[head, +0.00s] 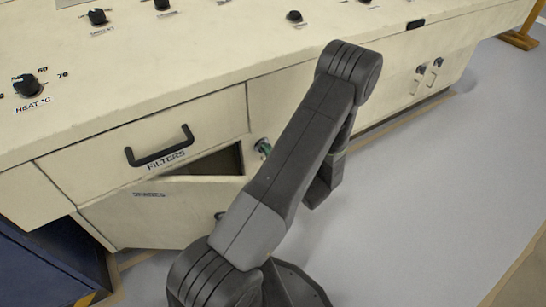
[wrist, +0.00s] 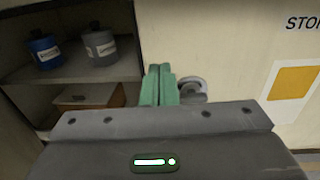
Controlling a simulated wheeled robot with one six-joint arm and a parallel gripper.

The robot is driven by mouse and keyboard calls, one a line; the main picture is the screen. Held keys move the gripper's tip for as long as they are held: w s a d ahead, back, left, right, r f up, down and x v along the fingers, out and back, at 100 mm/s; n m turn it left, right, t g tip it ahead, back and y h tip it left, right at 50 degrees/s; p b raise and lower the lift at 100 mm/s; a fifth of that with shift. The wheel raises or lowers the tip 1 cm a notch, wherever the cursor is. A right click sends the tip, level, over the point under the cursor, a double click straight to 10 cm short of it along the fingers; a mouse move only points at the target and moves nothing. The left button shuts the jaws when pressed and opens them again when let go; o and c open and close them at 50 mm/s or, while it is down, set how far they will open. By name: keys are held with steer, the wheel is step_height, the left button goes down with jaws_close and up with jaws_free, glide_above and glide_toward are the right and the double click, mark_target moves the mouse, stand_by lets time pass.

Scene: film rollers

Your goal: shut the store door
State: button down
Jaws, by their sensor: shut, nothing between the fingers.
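A cream door panel (wrist: 228,45) with a partly cut-off label reading "STOR" fills the right of the wrist view. A round grey knob (wrist: 193,88) is near its left edge. My gripper (wrist: 159,84) has green fingers pressed together and empty, just left of the knob; I cannot tell whether they touch the panel. In the head view my gripper (head: 264,148) shows only as a bit of green beside the arm. My arm hides most of this panel there, so I cannot tell whether it stands ajar.
Left of the panel is an open compartment with a blue bottle (wrist: 45,52), a grey bottle (wrist: 99,45) and a brown box (wrist: 88,95). Another labelled door (head: 155,212) stands swung out below the FILTERS drawer (head: 150,135). Grey floor (head: 430,190) is clear on the right.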

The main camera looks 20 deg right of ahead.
mark_target(253, 137)
steer(key=b+x, duration=0.1)
steer(key=x, duration=0.7)
steer(key=shift+w+b, duration=0.2)
steer(key=shift+b, duration=0.2)
